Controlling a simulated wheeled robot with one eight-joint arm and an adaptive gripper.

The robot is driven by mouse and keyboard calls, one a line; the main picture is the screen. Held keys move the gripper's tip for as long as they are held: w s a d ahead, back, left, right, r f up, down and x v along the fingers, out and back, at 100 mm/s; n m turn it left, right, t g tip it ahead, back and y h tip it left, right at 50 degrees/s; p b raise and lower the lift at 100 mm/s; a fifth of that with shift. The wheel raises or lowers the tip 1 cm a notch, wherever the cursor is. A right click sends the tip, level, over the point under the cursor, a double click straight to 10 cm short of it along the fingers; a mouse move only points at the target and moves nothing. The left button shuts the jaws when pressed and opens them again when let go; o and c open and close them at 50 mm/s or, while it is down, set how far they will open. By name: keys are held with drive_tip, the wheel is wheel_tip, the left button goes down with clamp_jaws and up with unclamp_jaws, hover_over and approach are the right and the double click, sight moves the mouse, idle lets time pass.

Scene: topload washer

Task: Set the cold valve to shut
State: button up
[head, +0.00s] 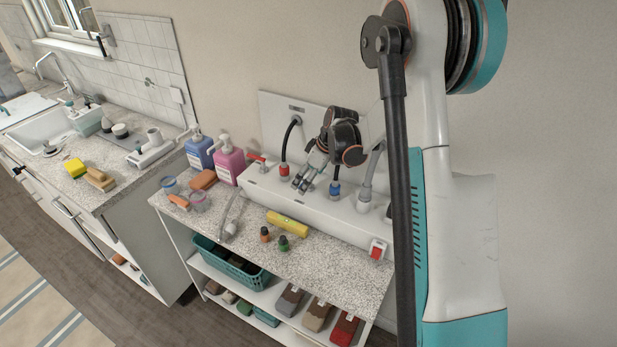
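A white supply box (330,212) runs along the wall at the back of the speckled counter. A blue-collared fitting (335,188), the cold side by its colour, stands on the box just right of my gripper. A red-collared fitting (284,170) with a black hose stands to its left. A red lever (256,157) shows at the box's left end. No blue valve lever can be made out; my gripper and wrist cover part of the area. My gripper (302,187) points down at the box between the two fittings. Its fingers are close together and small; their opening and any contact are unclear.
A red rocker switch (377,250) is at the box's right end. A grey hose (371,165) rises near it. Blue and pink (229,162) pump bottles stand left.

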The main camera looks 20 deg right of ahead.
drive_tip(key=c, duration=0.9)
drive_tip(key=shift+c, duration=0.2)
drive_tip(key=m, duration=0.1)
drive_tip(key=m+h+b, duration=0.1)
drive_tip(key=a+m, duration=0.1)
drive_tip(key=shift+w+m+h+b, duration=0.3)
drive_tip(key=shift+w+m+b, duration=0.05)
drive_tip(key=shift+m+b, duration=0.05)
drive_tip(key=m, duration=0.2)
drive_tip(key=w+m+h+b, duration=0.1)
drive_tip(key=m, duration=0.1)
drive_tip(key=shift+a+t+h, duration=0.2)
drive_tip(key=shift+t+h, duration=0.1)
drive_tip(key=m, duration=0.2)
drive_tip(key=w+m+h+b, duration=0.1)
drive_tip(key=m, duration=0.2)
drive_tip(key=shift+w+h, duration=0.15)
drive_tip(key=shift+h, duration=0.15)
drive_tip(key=shift+w+d+m+g+h+b, duration=0.15)
drive_tip(key=shift+m+g+h, duration=0.1)
drive_tip(key=shift+m, duration=0.5)
drive_tip(key=shift+w+m+g+h+b, duration=0.2)
drive_tip(key=shift+m+g, duration=0.1)
drive_tip(key=shift+m, duration=0.4)
drive_tip(key=shift+w+d+m+g+h+b, duration=0.1)
drive_tip(key=shift+m+g+h, duration=0.15)
drive_tip(key=shift+m, duration=0.5)
